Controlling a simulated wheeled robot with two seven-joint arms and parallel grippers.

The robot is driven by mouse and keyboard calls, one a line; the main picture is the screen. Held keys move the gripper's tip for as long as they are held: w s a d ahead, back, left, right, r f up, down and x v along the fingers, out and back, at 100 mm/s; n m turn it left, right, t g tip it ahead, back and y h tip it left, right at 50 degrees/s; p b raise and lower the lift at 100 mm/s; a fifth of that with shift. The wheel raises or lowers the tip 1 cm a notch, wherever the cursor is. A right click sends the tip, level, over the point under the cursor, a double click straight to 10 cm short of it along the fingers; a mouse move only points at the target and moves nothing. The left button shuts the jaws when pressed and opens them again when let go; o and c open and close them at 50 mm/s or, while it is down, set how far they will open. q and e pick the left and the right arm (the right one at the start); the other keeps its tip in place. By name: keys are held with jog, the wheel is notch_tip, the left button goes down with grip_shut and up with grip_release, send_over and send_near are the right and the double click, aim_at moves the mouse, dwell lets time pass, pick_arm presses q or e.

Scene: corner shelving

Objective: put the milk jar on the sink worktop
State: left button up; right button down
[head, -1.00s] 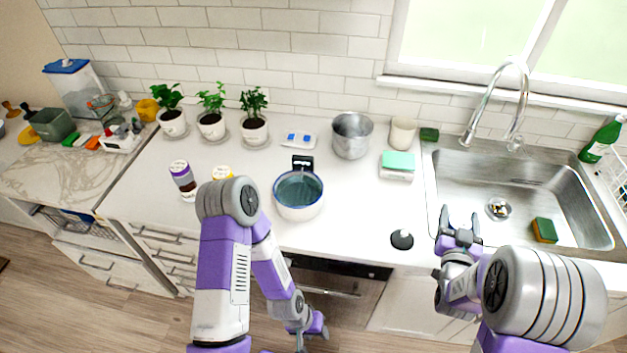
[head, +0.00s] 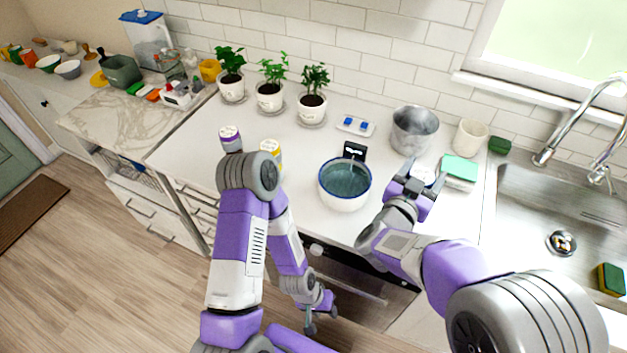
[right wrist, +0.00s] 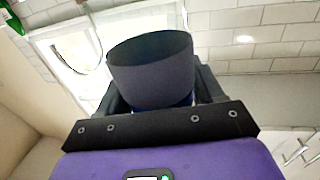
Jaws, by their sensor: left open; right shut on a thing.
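My right gripper (head: 421,172) is over the counter, right of the blue-rimmed bowl, shut on a round vessel. The vessel (right wrist: 152,72) looks dark grey in the right wrist view, with a wide round end facing away from the palm. Only a pale bit of it shows in the head view, and I cannot tell whether it is the milk jar. My left gripper (head: 318,315) is open and empty, low in front of the cabinets. The sink worktop (head: 490,215) is at the right.
The blue-rimmed bowl (head: 345,197) stands near the front edge. A metal pot (head: 413,132), a beige cup (head: 470,136) and a green-topped box (head: 459,170) stand behind my right gripper. The sink (head: 540,205) has a tall faucet (head: 580,125). Potted plants line the wall.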

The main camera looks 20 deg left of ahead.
jog(key=shift+s+a+r, duration=0.1)
jog(key=shift+s+a, duration=0.05)
jog(key=shift+a, duration=0.1)
notch_tip(320, 180, down, 10)
jog(key=b, duration=0.2)
jog(key=shift+b, duration=0.35)
jog(key=shift+d, duration=0.1)
jog(key=c, duration=0.6)
grip_release()
jog(key=shift+f, duration=0.25)
jog(key=o, duration=0.4)
jog(key=shift+o, duration=0.2)
jog(key=shift+r, duration=0.2)
